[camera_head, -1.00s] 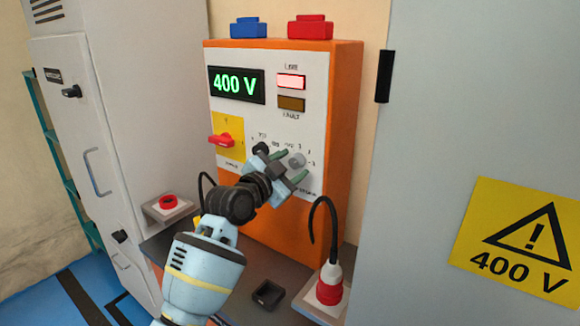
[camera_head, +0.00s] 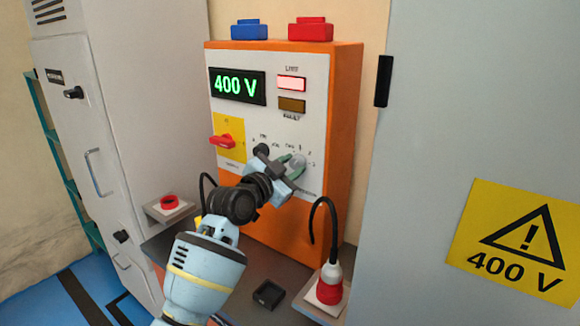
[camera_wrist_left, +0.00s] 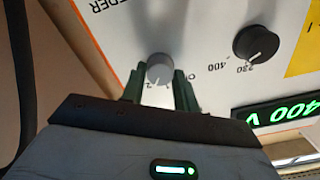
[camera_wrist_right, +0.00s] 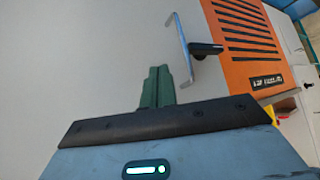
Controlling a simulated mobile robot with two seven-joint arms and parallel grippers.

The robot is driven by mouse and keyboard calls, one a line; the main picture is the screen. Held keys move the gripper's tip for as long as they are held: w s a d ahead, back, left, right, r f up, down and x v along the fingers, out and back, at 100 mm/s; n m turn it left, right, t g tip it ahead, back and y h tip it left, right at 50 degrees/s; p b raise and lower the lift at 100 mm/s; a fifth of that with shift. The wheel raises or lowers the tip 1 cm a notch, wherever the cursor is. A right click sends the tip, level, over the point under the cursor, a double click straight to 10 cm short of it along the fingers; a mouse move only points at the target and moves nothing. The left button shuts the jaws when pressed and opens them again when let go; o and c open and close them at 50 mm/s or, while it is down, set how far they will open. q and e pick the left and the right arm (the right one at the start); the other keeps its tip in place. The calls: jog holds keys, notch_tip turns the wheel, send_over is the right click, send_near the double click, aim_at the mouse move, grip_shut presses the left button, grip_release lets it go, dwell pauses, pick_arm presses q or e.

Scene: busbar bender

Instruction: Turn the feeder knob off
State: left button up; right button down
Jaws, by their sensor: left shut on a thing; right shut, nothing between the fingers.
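The feeder knob is a small grey round knob (camera_head: 298,160) on the white face of the orange control panel (camera_head: 345,140). It also shows in the left wrist view (camera_wrist_left: 159,69), beside the FEEDER lettering and scale marks, which are partly hidden. My left gripper (camera_head: 289,165) is shut on this knob, with one green finger on each side of it (camera_wrist_left: 158,84). The knob's pointer setting is too small to read surely. My right gripper (camera_wrist_right: 157,84) is shut and empty in the right wrist view, in front of a pale grey surface.
A black selector knob (camera_head: 261,149) and a red switch (camera_head: 226,140) sit left of the grey knob. The display (camera_head: 237,86) reads 400 V and the upper red lamp (camera_head: 291,82) is lit. A red plug with a black cable (camera_head: 330,284) stands below at right.

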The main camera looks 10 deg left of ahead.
pick_arm(q)
jog(key=n, duration=0.1)
jog(key=n+p, duration=0.1)
jog(key=n, duration=0.1)
jog(key=shift+r, duration=0.25)
jog(key=n+p, duration=0.1)
jog(key=n, duration=0.1)
jog(key=shift+f+n, duration=0.1)
jog(key=shift+n, duration=0.3)
jog(key=n, duration=0.4)
jog(key=shift+f+n+p, duration=0.2)
jog(key=shift+n+p, duration=0.1)
jog(key=shift+p, duration=0.1)
jog(key=n, duration=0.6)
jog(key=shift+n, duration=0.3)
pick_arm(e)
jog(key=shift+t, duration=0.6)
jog(key=w+r, duration=0.1)
jog(key=r, duration=0.1)
jog(key=w+d+r, duration=0.1)
jog(key=w+r, duration=0.1)
jog(key=shift+w, duration=0.2)
pick_arm(q)
jog(key=o, duration=1)
jog(key=shift+c, duration=0.2)
pick_arm(e)
jog(key=shift+a, duration=0.1)
pick_arm(q)
jog(key=shift+a, duration=0.1)
